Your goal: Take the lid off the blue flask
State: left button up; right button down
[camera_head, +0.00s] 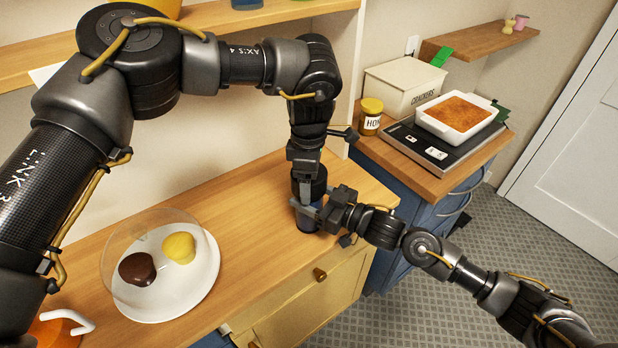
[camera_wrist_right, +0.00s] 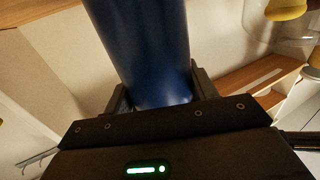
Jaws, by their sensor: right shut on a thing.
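The blue flask (camera_head: 308,224) stands upright on the wooden counter, near its right end. Its dark top, which looks like the lid (camera_head: 319,185), shows just under my left gripper (camera_head: 306,178). My left gripper points straight down at the top of the flask from above; its fingers blend with the dark lid, so I cannot tell whether they are closed on it. My right gripper (camera_head: 312,210) comes in from the right and is shut on the flask body. In the right wrist view the blue body (camera_wrist_right: 145,50) fills the space between the fingers.
A white plate (camera_head: 190,300) with a brown and a yellow item under a clear dome stands left on the counter (camera_head: 255,240). A honey jar (camera_head: 370,117), crackers box (camera_head: 402,85) and baking dish (camera_head: 458,112) on a black scale stand on the right cabinet.

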pick_arm(q)
jog(key=m, duration=2.7)
jog(key=shift+r, duration=0.15)
jog(key=shift+r, duration=0.25)
jog(key=shift+r, duration=0.8)
